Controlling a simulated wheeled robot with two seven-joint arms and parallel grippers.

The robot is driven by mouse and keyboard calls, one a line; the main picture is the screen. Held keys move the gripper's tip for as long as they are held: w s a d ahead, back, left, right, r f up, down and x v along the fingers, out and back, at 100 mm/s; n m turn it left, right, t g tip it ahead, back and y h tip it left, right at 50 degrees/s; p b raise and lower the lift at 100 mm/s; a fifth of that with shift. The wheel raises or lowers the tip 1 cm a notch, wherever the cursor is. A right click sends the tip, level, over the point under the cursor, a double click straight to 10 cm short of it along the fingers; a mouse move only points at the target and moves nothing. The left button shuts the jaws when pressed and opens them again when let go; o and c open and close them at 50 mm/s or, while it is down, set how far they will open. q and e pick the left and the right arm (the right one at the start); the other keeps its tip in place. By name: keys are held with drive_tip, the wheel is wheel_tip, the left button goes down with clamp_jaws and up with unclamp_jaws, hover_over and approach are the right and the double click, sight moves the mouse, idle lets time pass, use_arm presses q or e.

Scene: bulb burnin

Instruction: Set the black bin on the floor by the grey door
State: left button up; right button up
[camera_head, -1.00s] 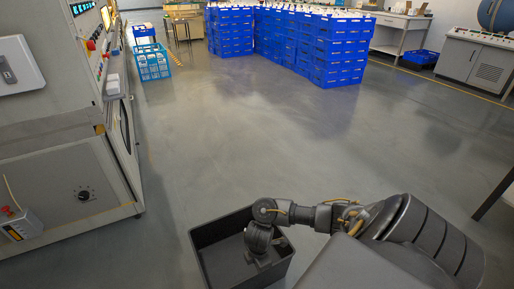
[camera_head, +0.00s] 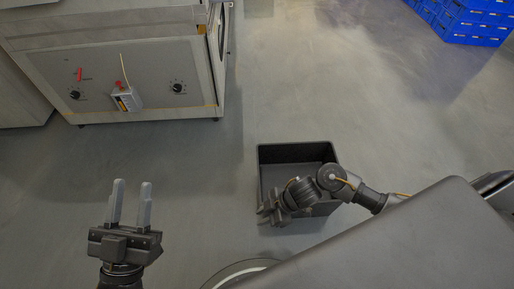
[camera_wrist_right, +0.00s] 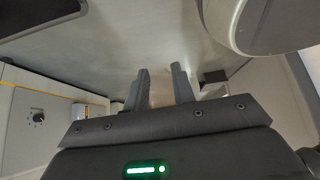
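The black bin (camera_head: 298,153) is upright and looks empty, below the centre of the head view, apart from the grey cabinet. It appears to rest on the floor. My right gripper (camera_head: 264,210) is at the bin's near left corner, with my wrist crossing over the bin's near side. In the right wrist view its fingers (camera_wrist_right: 160,88) stand apart with only floor between them. Whether it touches the bin is hidden. My left gripper (camera_head: 131,190) is open and empty, left of the bin. I cannot tell which panel is the grey door.
Blue crates (camera_head: 470,22) are stacked at upper right. Floor (camera_head: 200,175) is clear between the cabinet and the bin.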

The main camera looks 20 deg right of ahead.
drive_tip(key=a+r+m+t+y, duration=0.1)
drive_tip(key=a+r+t+y, duration=0.45)
drive_tip(key=a+r, duration=0.8)
drive_tip(key=d+r+m+t, duration=0.2)
drive_tip(key=d+r+t, duration=0.1)
drive_tip(key=r, duration=0.4)
drive_tip(key=d+r+m+t, duration=0.3)
drive_tip(key=r+t, duration=0.3)
drive_tip(key=r, duration=0.2)
drive_tip(key=d+r+m+t, duration=0.2)
drive_tip(key=d+r+t, duration=0.2)
drive_tip(key=r, duration=0.4)
drive_tip(key=shift+s+d+h, duration=0.15)
drive_tip(key=shift+d+h, duration=0.1)
drive_tip(key=shift+h, duration=0.1)
drive_tip(key=shift+f, duration=0.1)
